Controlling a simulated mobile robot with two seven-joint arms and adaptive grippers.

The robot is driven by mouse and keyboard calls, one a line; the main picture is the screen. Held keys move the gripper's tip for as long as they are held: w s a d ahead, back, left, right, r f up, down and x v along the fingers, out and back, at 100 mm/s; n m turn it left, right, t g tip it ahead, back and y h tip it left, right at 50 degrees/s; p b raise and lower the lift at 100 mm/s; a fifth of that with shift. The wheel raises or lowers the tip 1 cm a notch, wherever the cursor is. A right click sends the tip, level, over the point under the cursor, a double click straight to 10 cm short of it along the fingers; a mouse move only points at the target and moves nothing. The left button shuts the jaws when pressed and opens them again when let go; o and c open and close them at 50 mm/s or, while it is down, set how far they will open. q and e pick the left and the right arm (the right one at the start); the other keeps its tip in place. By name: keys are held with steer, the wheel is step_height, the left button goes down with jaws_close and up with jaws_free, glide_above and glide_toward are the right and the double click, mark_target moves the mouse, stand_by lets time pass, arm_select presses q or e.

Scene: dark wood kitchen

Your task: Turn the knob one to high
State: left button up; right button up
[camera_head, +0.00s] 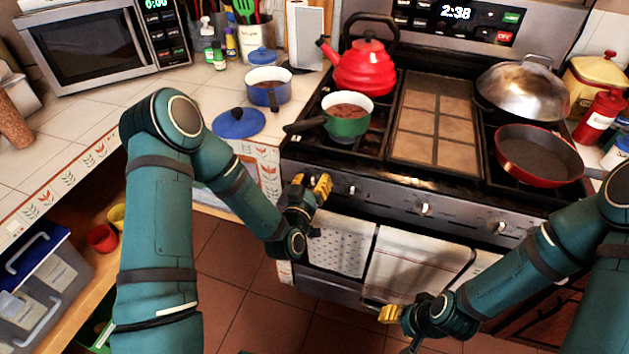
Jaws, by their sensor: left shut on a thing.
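The stove's front panel (390,200) has a row of knobs. My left gripper (318,188) is at the left end of this panel, its yellow fingertips against it. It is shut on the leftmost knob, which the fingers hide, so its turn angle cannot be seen. Another knob (353,190) shows just right of the fingers, with a middle knob (427,209) and a right knob (500,227) farther along. My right gripper (390,314) is low in front of the oven, away from the knobs; its jaw gap is unclear.
A green pot (347,126) stands on the front left burner, its handle reaching left above my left gripper. A red kettle (364,72) is behind it. A red pan (538,155) sits at the right. Towels (412,262) hang on the oven front.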

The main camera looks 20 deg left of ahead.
arm_select(q)
steer(key=n, duration=0.5)
steer(key=shift+a+f, duration=0.25)
steer(key=shift+a, duration=0.05)
steer(key=shift+n, duration=0.3)
steer(key=o, duration=1.2)
steer(key=s, duration=0.7)
steer(key=shift+s+a, duration=0.1)
steer(key=shift+s, duration=0.15)
